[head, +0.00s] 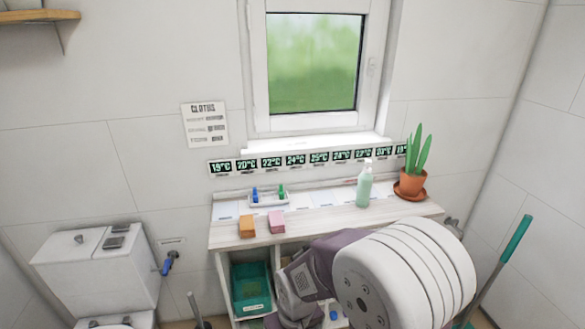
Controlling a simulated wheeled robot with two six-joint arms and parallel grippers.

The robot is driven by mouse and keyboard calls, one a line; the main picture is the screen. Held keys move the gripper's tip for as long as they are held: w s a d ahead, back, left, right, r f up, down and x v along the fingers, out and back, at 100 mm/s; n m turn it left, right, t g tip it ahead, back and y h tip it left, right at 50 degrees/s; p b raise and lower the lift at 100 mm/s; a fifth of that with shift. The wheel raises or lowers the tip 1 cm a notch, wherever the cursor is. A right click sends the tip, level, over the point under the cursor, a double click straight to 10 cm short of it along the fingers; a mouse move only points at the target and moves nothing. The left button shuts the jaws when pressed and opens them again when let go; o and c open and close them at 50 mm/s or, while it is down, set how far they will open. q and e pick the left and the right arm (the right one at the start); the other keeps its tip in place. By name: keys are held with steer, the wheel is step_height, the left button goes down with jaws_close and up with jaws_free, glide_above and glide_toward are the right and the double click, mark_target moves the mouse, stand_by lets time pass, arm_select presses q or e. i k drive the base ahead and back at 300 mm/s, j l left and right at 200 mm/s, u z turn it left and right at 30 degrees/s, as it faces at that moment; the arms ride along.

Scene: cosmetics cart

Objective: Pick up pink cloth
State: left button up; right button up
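A small folded pink cloth (276,222) lies near the front left edge of the pale wooden counter (335,218), beside an orange block-shaped item (246,227) on its left. The two are a little apart. My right arm covers the lower middle and right of the view, in front of the counter and its shelves. The fingertips of my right gripper do not show. My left arm and gripper are not in view.
On the counter stand a small tray (269,203) with blue and green items, a pale green pump bottle (364,187) and a potted plant (411,179). A green bin (251,292) sits on the shelf below. A toilet (100,270) is at left, a green-handled pole (514,240) at right.

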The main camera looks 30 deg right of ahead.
mark_target(277, 224)
steer(key=i+l, duration=1.1)
